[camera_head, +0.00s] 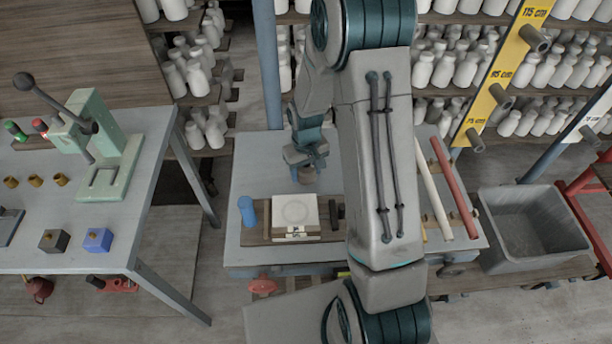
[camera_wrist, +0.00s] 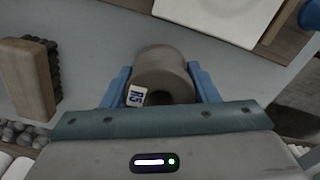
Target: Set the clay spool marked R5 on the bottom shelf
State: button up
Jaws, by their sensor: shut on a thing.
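The clay spool marked R5 (camera_wrist: 160,68) is a grey-brown ring-like piece with a hole and a small white label reading R5. It sits between the two blue fingers of my gripper (camera_wrist: 165,88) in the wrist view, and the fingers are shut on it. In the head view my gripper (camera_head: 307,165) is over the far part of the grey worktable (camera_head: 250,180), with the small brownish spool (camera_head: 306,176) beneath it. I cannot tell whether the spool touches the table. Shelves (camera_head: 215,92) full of white bottles stand behind; which one is the bottom shelf is unclear.
A white square slab (camera_head: 296,212) on a wooden board and a blue cylinder (camera_head: 247,210) are on the worktable. A brush (camera_wrist: 30,75) lies left in the wrist view. A grey bin (camera_head: 530,228) stands right. A table with a green press (camera_head: 105,150) stands left.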

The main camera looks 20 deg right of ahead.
aim_at(306, 178)
jog(key=shift+f+p, duration=0.35)
jog(key=shift+f, duration=1.35)
jog(key=shift+f, duration=0.15)
jog(key=o, duration=1.2)
jog(key=shift+c, duration=0.2)
